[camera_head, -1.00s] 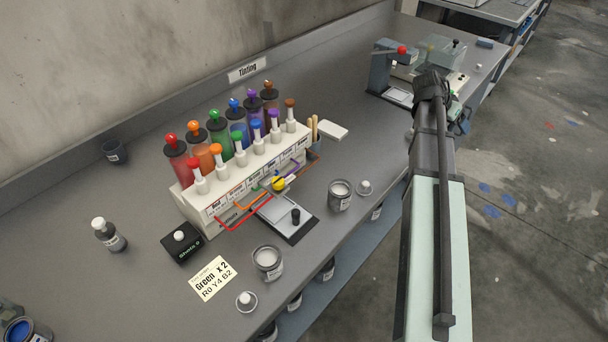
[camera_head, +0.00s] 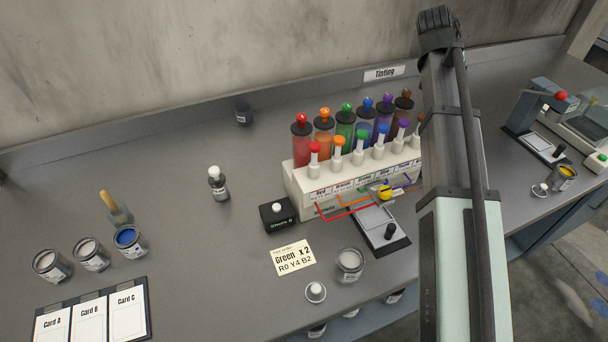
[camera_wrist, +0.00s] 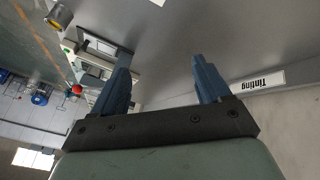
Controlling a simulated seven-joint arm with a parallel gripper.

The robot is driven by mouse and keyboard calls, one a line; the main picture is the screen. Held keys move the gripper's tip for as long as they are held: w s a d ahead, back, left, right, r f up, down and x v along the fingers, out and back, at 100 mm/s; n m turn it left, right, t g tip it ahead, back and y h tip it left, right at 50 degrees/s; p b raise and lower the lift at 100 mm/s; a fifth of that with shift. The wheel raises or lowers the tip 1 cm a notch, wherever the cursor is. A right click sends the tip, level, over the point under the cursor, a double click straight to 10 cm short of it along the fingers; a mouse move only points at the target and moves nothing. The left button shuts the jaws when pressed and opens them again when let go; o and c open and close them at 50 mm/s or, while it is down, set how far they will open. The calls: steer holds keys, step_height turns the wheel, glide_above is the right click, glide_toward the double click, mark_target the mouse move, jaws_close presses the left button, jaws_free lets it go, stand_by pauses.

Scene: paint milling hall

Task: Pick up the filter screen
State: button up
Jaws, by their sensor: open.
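I cannot make out a filter screen in either view. In the wrist view, my gripper (camera_wrist: 160,60) is open, with its two blue fingers apart and nothing between them. Its fingertips are over or near the grey bench, with the Tinting sign to their right. In the head view, my arm rises at the right and hides part of the bench and the end of the tinting rack; the fingers do not show there.
The tinting rack (camera_head: 295,183) with coloured bottles stands mid-bench. A black box (camera_head: 278,216), an order card (camera_head: 293,257) and an open can (camera_head: 349,266) are in front. Cards (camera_head: 127,312) and paint cans stand left. A press (camera_head: 526,105) is right.

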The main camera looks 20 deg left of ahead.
steer(key=s+a+f+n+y, duration=0.1)
steer(key=s+a+n, duration=0.1)
steer(key=a, duration=0.5)
steer(key=s+a+f+n+y, duration=0.1)
steer(key=s+a+n, duration=0.15)
steer(key=a, duration=0.45)
steer(key=n+g+y, duration=0.2)
steer(key=n+g, duration=0.3)
steer(key=n, duration=0.8)
glide_above(216, 178)
steer(key=f, duration=0.3)
steer(key=shift+w+d+f, duration=0.15)
steer(key=shift+d, duration=0.05)
steer(key=shift+s+a+f+n, duration=0.1)
steer(key=shift+s+f+n, duration=0.05)
steer(key=shift+s+n, duration=0.1)
steer(key=shift+f, duration=6.8)
steer(key=c, duration=1.3)
